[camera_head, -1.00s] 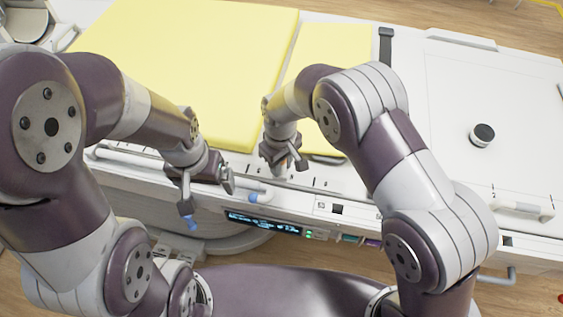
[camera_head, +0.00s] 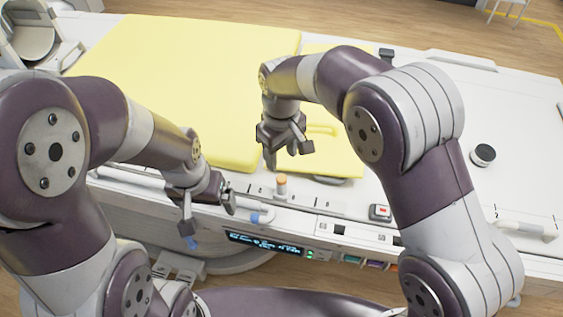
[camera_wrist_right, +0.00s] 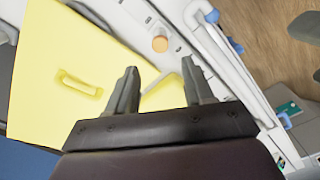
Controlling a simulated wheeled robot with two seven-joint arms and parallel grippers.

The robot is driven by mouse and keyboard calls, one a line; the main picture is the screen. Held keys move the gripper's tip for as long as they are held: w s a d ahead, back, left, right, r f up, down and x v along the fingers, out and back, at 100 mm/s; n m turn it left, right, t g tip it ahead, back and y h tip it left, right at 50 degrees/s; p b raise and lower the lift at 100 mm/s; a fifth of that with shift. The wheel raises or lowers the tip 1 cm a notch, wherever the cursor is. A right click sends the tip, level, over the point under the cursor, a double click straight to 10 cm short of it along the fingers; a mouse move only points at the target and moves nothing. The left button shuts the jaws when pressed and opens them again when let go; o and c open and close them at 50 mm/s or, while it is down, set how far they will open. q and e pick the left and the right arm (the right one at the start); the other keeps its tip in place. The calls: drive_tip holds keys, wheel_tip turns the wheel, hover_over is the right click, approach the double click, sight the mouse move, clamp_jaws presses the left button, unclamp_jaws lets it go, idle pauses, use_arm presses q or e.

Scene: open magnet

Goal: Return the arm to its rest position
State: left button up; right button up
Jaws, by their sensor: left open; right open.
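My right gripper (camera_head: 285,152) is open and empty, held above the near edge of the yellow pad, just behind an orange-topped knob (camera_head: 281,184). In the right wrist view its two fingers (camera_wrist_right: 158,90) stand apart with nothing between them. The same knob shows beyond the fingers in the wrist view (camera_wrist_right: 160,44). My left gripper (camera_head: 208,213) is open near the front edge of the table, by a blue-ended handle (camera_head: 258,218). Nothing shows held in it. Both arms are bent in front of me.
A large yellow pad (camera_head: 200,75) and a smaller yellow pad with a handle (camera_head: 340,155) lie on the white table (camera_head: 445,90). A black-topped round knob (camera_head: 483,154) stands at right. A display panel (camera_head: 262,243) is on the front edge. A red-marked switch (camera_head: 380,212) sits near my right arm.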

idle(0.5)
drive_tip(key=shift+w+a+f, duration=0.1)
drive_tip(key=shift+w+a, duration=0.05)
drive_tip(key=shift+w, duration=0.1)
drive_tip(key=shift+s+d+f+m, duration=0.25)
drive_tip(key=shift+s+f, duration=0.15)
drive_tip(key=shift+f, duration=0.05)
drive_tip(key=shift+s+d+f+m, duration=0.25)
drive_tip(key=shift+s+f, duration=0.15)
drive_tip(key=shift+f, duration=0.05)
drive_tip(key=s+d+m, duration=0.4)
drive_tip(key=s+d, duration=0.2)
drive_tip(key=d, duration=0.5)
drive_tip(key=s+d+m+t, duration=0.1)
drive_tip(key=s+d+m, duration=0.3)
drive_tip(key=d, duration=0.7)
drive_tip(key=shift+s+r, duration=0.45)
drive_tip(key=shift+s, duration=0.4)
drive_tip(key=shift+s, duration=0.1)
